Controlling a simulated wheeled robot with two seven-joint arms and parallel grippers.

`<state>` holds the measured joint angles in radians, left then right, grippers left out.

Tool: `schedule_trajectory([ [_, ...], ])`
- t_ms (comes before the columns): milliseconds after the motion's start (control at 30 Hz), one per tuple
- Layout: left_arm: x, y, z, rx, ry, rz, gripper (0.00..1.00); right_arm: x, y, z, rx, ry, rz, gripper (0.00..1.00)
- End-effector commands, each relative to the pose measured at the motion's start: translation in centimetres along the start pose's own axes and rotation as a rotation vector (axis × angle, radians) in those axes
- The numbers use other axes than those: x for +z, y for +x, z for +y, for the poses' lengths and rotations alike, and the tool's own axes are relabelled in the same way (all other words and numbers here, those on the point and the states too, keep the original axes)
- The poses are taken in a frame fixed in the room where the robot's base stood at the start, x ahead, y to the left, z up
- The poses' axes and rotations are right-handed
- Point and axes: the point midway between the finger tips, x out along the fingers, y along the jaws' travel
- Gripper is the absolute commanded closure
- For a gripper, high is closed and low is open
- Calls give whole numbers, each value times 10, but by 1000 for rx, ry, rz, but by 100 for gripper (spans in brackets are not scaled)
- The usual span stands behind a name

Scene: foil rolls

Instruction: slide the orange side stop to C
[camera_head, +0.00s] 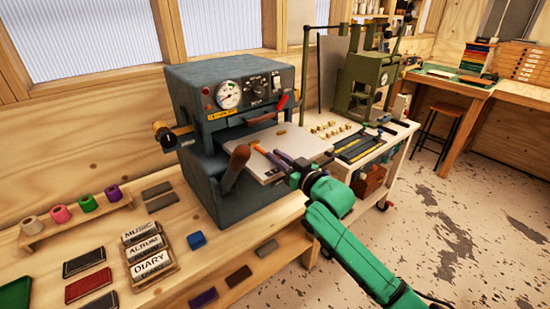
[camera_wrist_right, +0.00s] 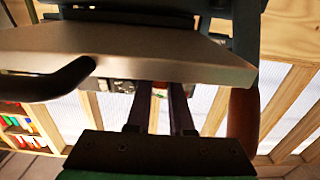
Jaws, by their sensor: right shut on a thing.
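The orange side stop (camera_head: 257,148) shows as a small orange piece on the pale metal plate (camera_head: 310,146) at the front of the grey press (camera_head: 225,95). My right gripper (camera_head: 270,154) reaches over the plate from the right and is shut on the stop. Its fingers partly cover the stop. In the right wrist view, the two dark fingers (camera_wrist_right: 160,100) run side by side with a gap. I cannot read a C mark. My left gripper is not in view.
A brown lever handle (camera_head: 236,168) stands just left of the plate. A dark curved bar (camera_wrist_right: 50,80) shows at the plate in the right wrist view. Coloured foil rolls (camera_head: 87,203) and titled blocks (camera_head: 147,245) lie on the bench at left. A green press (camera_head: 362,85) stands behind.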

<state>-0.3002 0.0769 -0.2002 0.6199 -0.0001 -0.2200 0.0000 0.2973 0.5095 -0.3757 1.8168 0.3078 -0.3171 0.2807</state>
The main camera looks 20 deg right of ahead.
Motion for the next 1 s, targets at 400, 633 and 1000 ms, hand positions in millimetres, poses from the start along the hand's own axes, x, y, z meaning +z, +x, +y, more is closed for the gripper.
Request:
schedule_trajectory([
  [400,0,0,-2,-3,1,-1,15,2,-1,-1,-2,1,-3,50],
  [633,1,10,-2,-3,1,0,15,5,-29,-2,-3,-1,-5,50],
  [1000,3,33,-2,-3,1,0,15,6,-117,-2,-4,-1,-8,50],
])
